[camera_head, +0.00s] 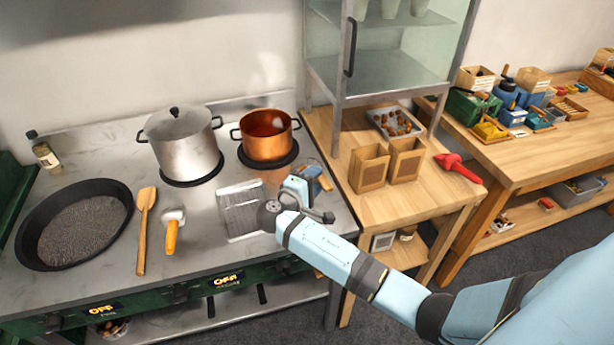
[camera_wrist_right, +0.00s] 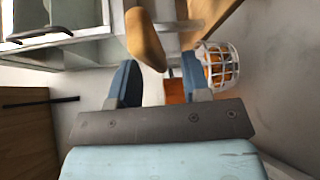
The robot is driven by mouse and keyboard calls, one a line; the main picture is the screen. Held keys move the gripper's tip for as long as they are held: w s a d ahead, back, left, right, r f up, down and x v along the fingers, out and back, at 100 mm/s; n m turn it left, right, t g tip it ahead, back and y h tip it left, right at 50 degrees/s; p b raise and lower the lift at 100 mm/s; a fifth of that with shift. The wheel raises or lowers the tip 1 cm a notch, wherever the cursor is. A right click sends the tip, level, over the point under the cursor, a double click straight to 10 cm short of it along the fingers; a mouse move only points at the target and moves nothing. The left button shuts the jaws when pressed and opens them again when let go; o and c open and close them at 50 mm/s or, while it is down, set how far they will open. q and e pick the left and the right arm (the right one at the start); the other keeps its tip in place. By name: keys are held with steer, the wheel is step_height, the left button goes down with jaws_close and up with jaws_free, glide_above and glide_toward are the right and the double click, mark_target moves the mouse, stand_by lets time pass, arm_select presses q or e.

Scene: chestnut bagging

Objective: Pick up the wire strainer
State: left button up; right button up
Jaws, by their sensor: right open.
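My right gripper (camera_head: 303,184) is over the right end of the steel counter, just in front of the copper pot. In the right wrist view its two blue fingers (camera_wrist_right: 160,88) are apart. A rounded wooden handle (camera_wrist_right: 145,38) shows just beyond and between the fingers, and I see no contact. A white wire basket (camera_wrist_right: 220,66) is to the right of the fingers, with orange showing through its mesh; it looks like the wire strainer. In the head view, an orange-brown handle (camera_head: 325,181) shows beside the gripper, and the rest is mostly hidden. My left gripper is not in view.
A copper pot (camera_head: 267,136) and a lidded steel pot (camera_head: 180,143) stand at the back. A slotted metal panel (camera_head: 240,208), a brush (camera_head: 172,232), a wooden spatula (camera_head: 145,215) and a black pan (camera_head: 32,232) lie left. Paper bags (camera_head: 369,168) stand on the wooden table right.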

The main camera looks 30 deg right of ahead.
steer(key=x, duration=0.3)
steer(key=shift+a+r, duration=0.1)
jaws_close()
